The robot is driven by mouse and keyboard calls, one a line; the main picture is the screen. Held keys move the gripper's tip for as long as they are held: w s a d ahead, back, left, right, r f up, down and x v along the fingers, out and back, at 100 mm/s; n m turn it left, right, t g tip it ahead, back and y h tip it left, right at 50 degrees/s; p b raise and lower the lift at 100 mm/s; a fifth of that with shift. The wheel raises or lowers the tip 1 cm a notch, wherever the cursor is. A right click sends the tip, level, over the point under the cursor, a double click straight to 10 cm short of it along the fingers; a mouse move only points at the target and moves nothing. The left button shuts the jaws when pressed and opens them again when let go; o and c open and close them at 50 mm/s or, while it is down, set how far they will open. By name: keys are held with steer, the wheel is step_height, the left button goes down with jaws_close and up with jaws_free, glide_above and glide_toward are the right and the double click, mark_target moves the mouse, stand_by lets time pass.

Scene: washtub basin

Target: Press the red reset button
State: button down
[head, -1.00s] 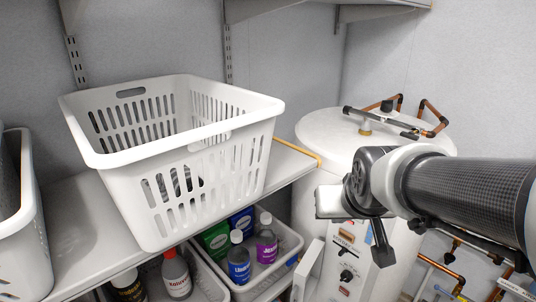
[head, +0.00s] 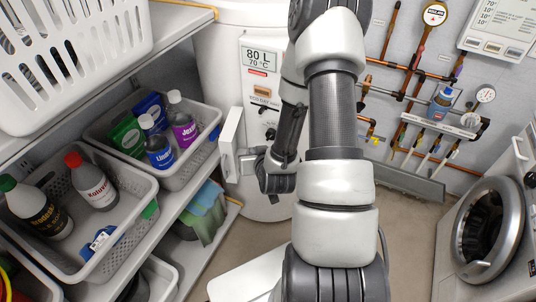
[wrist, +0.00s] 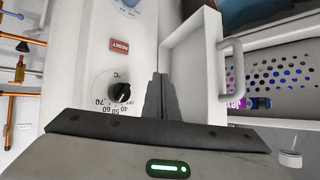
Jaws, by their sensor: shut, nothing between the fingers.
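The red reset button (wrist: 120,46), labelled RESET, is on the white heater panel (wrist: 138,38) in the wrist view. It lies between a black temperature knob (wrist: 120,92) and another dial at the top edge. My gripper (wrist: 161,80) is shut and empty. In the wrist view its fingertips lie right of and below the button, between the panel and an open white cover (wrist: 190,65). In the head view my gripper (head: 247,163) is low in front of the white tank, beside the cover (head: 230,143). I cannot make out the button there.
Shelves with white baskets (head: 112,240) and several bottles stand close on the left. Copper pipes and gauges (head: 435,14) line the back wall. A front-loading washer (head: 490,228) stands on the right. Some floor is free between the tank and the washer.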

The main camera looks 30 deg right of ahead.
steer(key=s+a+f+m+h+b, duration=0.1)
steer(key=s+f, duration=0.3)
steer(key=f, duration=0.4)
steer(key=shift+m+t+b, duration=0.4)
steer(key=shift+m+b, duration=0.05)
steer(key=shift+m, duration=0.15)
steer(key=w+d, duration=0.5)
steer(key=d, duration=0.2)
steer(key=shift+w+p, duration=0.15)
steer(key=shift+p, duration=0.3)
steer(key=shift+w+d+f, duration=0.1)
stand_by(1.2)
steer(key=shift+w+d, duration=0.15)
steer(key=shift+d, duration=0.05)
